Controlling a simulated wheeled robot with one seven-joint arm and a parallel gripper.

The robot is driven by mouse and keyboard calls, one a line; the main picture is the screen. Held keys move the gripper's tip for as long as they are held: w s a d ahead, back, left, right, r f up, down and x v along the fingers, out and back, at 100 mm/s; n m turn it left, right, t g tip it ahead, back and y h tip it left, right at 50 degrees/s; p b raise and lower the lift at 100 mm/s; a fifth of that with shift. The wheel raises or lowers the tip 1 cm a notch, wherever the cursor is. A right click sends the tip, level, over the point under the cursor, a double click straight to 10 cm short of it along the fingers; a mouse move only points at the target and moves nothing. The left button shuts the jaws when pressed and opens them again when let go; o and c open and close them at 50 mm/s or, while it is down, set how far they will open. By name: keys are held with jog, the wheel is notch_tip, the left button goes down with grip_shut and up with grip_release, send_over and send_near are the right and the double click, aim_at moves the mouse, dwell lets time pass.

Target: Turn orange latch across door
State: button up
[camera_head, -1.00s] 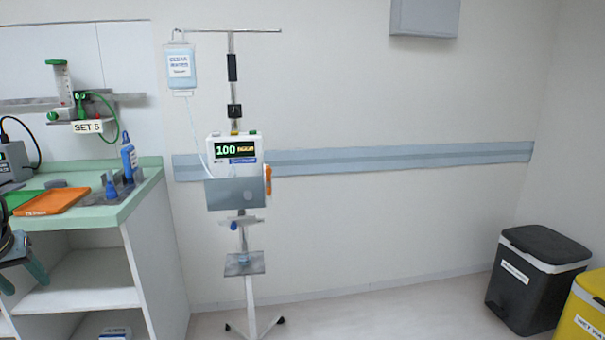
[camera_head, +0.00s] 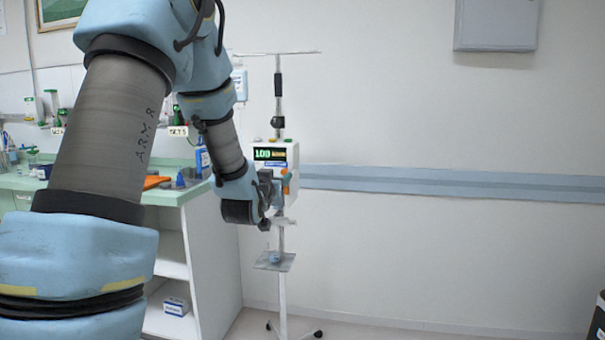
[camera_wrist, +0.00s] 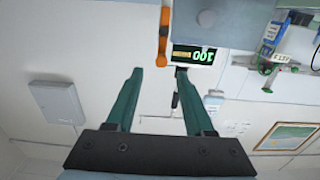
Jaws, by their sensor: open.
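The pump (camera_head: 283,153) with its lit green display hangs on the drip stand, partly hidden behind my arm. The orange latch (camera_wrist: 163,36) stands upright along the edge of the grey door (camera_wrist: 222,22), beside it rather than across it, in the inverted wrist view. In the head view the latch (camera_head: 286,183) shows as a small orange patch by my wrist. My gripper (camera_wrist: 160,72) is open and empty, its two green fingers apart from the latch. In the head view my wrist covers most of the door.
A counter (camera_head: 180,196) with bottles and trays stands left of the stand. The stand's small lower shelf (camera_head: 274,261) juts out below my wrist. A blue-grey rail (camera_head: 450,185) runs along the wall.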

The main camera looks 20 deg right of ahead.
aim_at(287, 169)
jog(key=p+x, duration=0.2)
jog(key=x, duration=0.8)
jog(key=shift+w+p, duration=0.2)
jog(key=shift+p, duration=0.1)
jog(key=shift+a, duration=0.1)
grip_shut()
